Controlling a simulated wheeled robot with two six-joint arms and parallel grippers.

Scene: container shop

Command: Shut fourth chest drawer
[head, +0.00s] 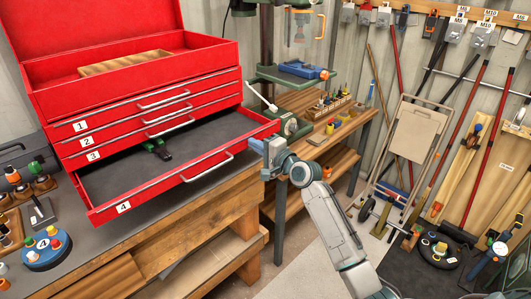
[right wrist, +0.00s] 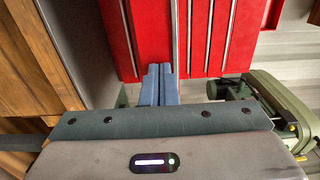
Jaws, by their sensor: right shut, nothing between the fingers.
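The red tool chest (head: 60,110) stands on the wooden workbench. Drawers 1, 2 and 3 above look shut. My right gripper (head: 257,145) is at the right end of the fourth drawer's front, beyond the handle (head: 207,167). Its fingers are shut and empty; I cannot tell whether they touch the drawer. In the right wrist view the shut blue-grey fingertips (right wrist: 156,72) point at red chest metal (right wrist: 123,40). My left gripper is out of view.
A drill press (head: 290,125) stands right of the chest. A folded hand truck (head: 410,150) leans at the right wall. Small tools and a blue round holder (head: 45,252) are at the workbench's left.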

